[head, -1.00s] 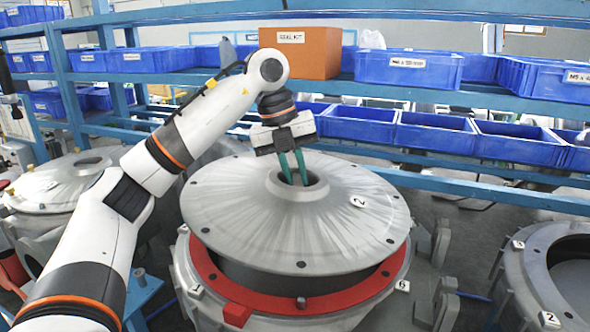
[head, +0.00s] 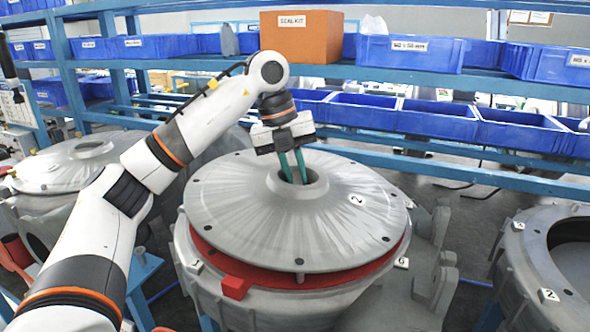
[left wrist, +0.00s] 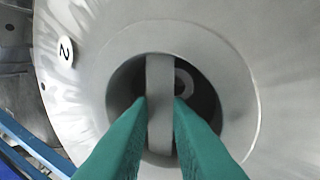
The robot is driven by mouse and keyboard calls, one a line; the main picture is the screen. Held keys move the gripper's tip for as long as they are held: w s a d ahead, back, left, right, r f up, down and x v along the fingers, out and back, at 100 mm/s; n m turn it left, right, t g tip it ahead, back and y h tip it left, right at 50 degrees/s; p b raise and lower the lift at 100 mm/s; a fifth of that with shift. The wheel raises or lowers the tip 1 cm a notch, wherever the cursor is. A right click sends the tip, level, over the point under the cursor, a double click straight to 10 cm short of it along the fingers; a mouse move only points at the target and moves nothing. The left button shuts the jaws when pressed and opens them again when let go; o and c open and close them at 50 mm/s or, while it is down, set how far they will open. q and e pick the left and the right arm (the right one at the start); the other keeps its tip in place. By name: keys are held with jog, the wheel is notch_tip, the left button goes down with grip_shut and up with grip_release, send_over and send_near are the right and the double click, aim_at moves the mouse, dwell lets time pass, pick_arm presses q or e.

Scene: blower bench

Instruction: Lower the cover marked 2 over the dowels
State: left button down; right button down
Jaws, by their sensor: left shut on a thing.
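The grey round cover marked 2 (head: 240,215) hangs over the grey housing (head: 270,305) in the middle of the head view. A red ring (head: 325,281) with a tab at its front left shows as a narrow band under the cover's rim. My left gripper (head: 296,180), with green fingers, reaches into the cover's central opening. In the left wrist view its fingertips (left wrist: 161,103) are shut on an upright grey bar inside that opening, and the cover (left wrist: 100,70) fills most of the picture. My right gripper is not in view.
Another grey housing (head: 515,250) with an open top stands at the right, bearing a 2 label (head: 549,295). A covered housing (head: 75,165) stands at the left. Behind are blue shelves with bins (head: 420,120) and an orange seal kit box (head: 300,38).

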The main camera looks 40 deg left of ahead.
pick_arm(q)
jog(key=shift+s+r+t+h+b, duration=0.15)
jog(key=shift+t+h+b, duration=0.2)
jog(key=shift+b, duration=0.4)
dwell(0.5)
jog(key=shift+f+b, duration=0.3)
jog(key=shift+f, duration=0.9)
dwell(3.0)
jog(key=c, duration=1.3)
grip_release()
jog(key=shift+f, duration=0.2)
jog(key=v, duration=1.1)
jog(key=shift+r+p, duration=0.2)
jog(key=shift+p, duration=0.15)
jog(key=shift+s+a+r, duration=0.1)
jog(key=shift+a+r, duration=0.15)
jog(key=shift+r, duration=0.25)
